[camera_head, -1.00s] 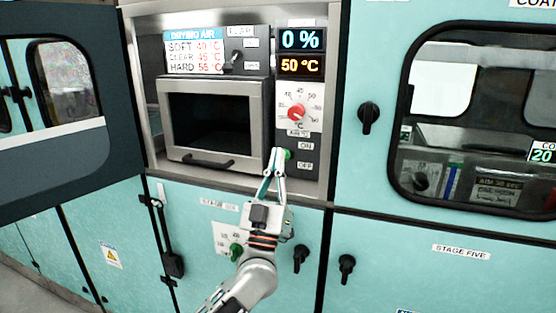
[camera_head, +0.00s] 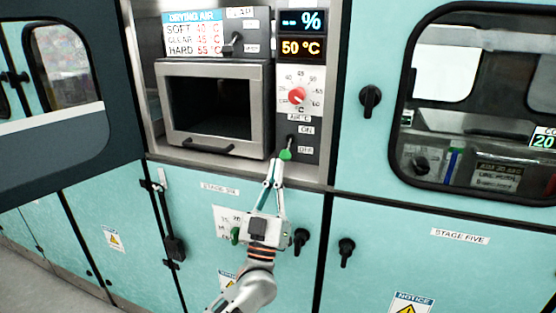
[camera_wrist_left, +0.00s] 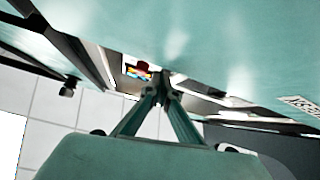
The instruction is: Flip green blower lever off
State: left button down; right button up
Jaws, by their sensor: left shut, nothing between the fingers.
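The green blower lever (camera_head: 286,155) hangs tilted down from its pivot on the grey control panel (camera_head: 312,172), its green tip beside the lower label, OFF. The ON label sits above it. My left gripper (camera_head: 277,162) is shut and empty. Its fingertips are just below and left of the lever tip; I cannot tell whether they touch it. The wrist view shows the closed fingertips (camera_wrist_left: 164,86) in front of the machine. The lever cannot be made out there. My right gripper is not in view.
A red-pointer temperature dial (camera_head: 297,96) and displays reading "-- %" and "50 °C" (camera_head: 302,47) are above the lever. A framed oven-like door (camera_head: 268,100) is to the left. A green knob (camera_head: 235,235) and black handles (camera_head: 300,240) sit below, near my arm.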

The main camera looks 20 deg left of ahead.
pick_arm(q)
jog(key=v, duration=0.8)
jog(key=shift+s+f, duration=0.2)
jog(key=shift+f, duration=0.15)
jog(key=shift+s, duration=0.1)
